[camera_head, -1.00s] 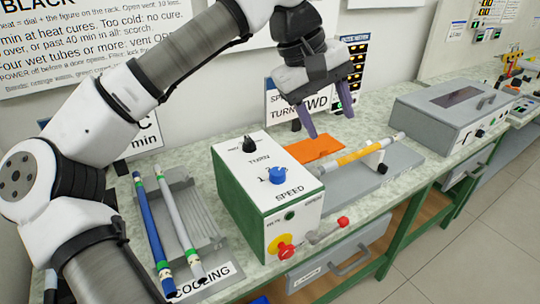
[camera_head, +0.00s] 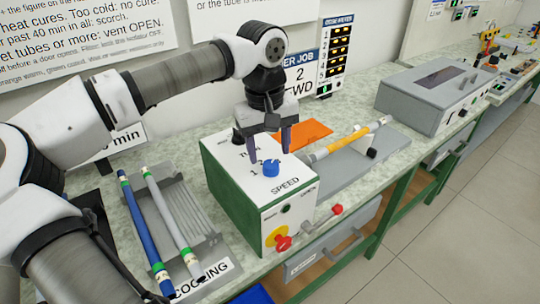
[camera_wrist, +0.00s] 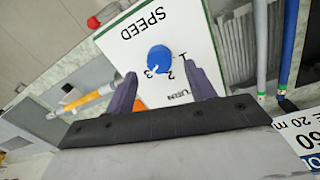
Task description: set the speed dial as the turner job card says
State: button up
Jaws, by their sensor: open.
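The blue speed dial (camera_head: 271,169) sits on the white top of the green-sided turner box (camera_head: 232,193), above the word SPEED. My gripper (camera_head: 269,156) points down over the dial, open. Its two purple fingers stand apart on either side of it in the picture; I cannot see contact. The job card (camera_head: 302,78) on the wall side reads 2 and FWD, partly hidden by my arm.
A red-and-yellow button (camera_head: 278,238) and a red-tipped lever (camera_head: 337,210) are at the box's front. An orange rod (camera_head: 345,143) lies at right; a cooling rack (camera_head: 183,215) with two rods stands at left.

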aim_at(271, 164)
jog(key=shift+d+f, duration=0.1)
jog(key=shift+f, duration=1.65)
jog(key=c, duration=1)
jog(key=shift+f+n, duration=0.1)
jog(key=shift+n, duration=0.3)
jog(key=shift+n+b, duration=0.7)
jog(key=shift+b, duration=0.05)
jog(key=n+b, duration=0.2)
jog(key=n, duration=0.1)
jog(key=n+b, duration=0.3)
jog(key=n, duration=0.3)
jog(key=shift+n, duration=0.3)
jog(key=shift+y, duration=0.3)
